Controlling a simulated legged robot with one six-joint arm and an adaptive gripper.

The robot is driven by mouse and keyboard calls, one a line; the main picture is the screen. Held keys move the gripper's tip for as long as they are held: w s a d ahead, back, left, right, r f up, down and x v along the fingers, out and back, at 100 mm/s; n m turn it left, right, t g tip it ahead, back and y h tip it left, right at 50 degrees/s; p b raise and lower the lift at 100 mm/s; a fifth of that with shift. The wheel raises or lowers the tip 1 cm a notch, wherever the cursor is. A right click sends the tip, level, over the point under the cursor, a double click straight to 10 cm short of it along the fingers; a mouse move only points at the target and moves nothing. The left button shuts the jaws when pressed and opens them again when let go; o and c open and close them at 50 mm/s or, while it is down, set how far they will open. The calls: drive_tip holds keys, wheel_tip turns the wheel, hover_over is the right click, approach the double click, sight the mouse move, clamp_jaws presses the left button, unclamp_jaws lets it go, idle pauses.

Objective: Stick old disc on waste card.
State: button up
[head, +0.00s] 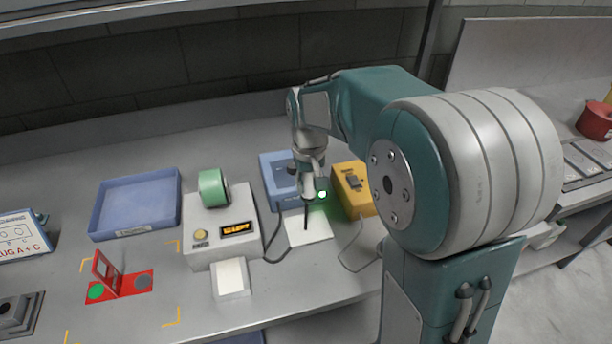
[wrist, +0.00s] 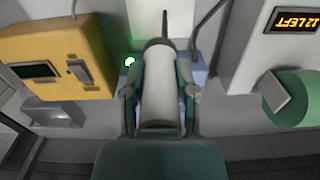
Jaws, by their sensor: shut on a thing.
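My gripper (head: 312,180) is shut on a pale cylindrical tool with a thin dark tip, which is upright with its tip over or on a white card (head: 318,232). I cannot tell whether the tip touches the card, and no disc shows clearly at it. In the wrist view the tool (wrist: 160,95) lies between the fingers of my gripper (wrist: 160,88). A red plate (head: 120,291) at the left bears a green disc (head: 96,292), a grey disc (head: 142,281) and a raised red flap (head: 105,268). Which disc is the old one is unclear.
A white box (head: 200,250) with a lit display and green roll (head: 213,188) stands left of my gripper. A yellow box (head: 352,190) is right, a blue holder (head: 275,175) behind. A blue tray (head: 135,203) is back left. A small white pad (head: 231,277) lies in front.

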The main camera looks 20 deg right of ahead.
sight(308, 197)
drive_tip(key=shift+a+f, duration=0.15)
drive_tip(key=shift+f, duration=5.35)
drive_tip(key=shift+f, duration=0.15)
drive_tip(key=shift+r, duration=3.5)
